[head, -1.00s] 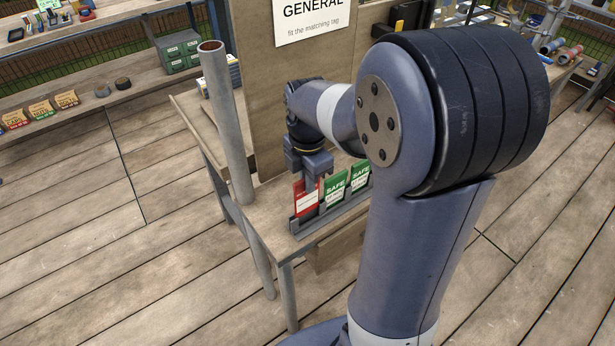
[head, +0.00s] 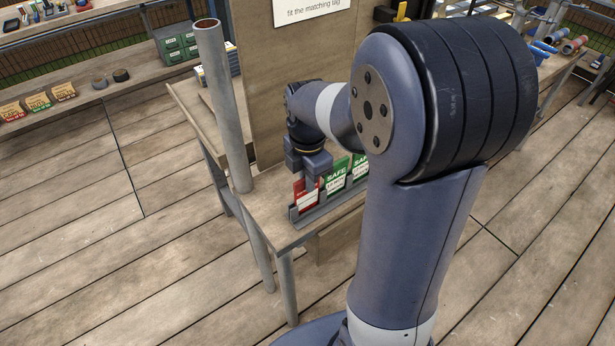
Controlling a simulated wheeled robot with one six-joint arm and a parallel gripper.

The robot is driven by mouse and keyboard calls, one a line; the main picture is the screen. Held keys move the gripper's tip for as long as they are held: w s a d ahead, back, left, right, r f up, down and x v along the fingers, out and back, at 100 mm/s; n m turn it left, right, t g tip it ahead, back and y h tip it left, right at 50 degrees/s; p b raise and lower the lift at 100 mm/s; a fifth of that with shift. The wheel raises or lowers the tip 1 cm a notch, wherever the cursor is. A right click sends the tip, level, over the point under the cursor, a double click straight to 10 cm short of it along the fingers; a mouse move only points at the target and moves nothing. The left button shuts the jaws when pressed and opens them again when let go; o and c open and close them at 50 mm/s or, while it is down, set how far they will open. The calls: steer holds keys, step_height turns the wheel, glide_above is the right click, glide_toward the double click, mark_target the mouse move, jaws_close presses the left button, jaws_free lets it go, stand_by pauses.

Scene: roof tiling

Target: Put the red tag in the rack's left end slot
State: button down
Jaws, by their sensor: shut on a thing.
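The red tag (head: 308,202) stands at the left end of the grey rack (head: 327,209), its lower edge down at the rack. I cannot tell whether it sits fully in the slot. My gripper (head: 309,184) points down and is shut on the red tag's upper part, covering some of it. Two green SAFE tags, one (head: 336,175) beside the red tag and one (head: 360,168) further right, stand in the rack. My arm hides the rack's right end.
The rack lies on a wooden bench (head: 270,228) with a grey upright pipe (head: 224,110) at its left. A wooden board (head: 262,90) with a "fit the matching tag" sign (head: 312,10) rises behind. The plank floor at left is clear.

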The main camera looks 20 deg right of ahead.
stand_by(0.3)
steer(key=c, duration=1.4)
jaws_free()
steer(key=shift+c, duration=0.2)
step_height(320, 180, up, 11)
steer(key=shift+f+p, duration=0.15)
steer(key=shift+p, duration=0.4)
steer(key=shift+f, duration=0.15)
step_height(320, 180, down, 11)
steer(key=shift+r+b, duration=0.1)
steer(key=shift+b, duration=0.5)
steer(key=shift+r+p, duration=0.45)
steer(key=shift+r, duration=0.5)
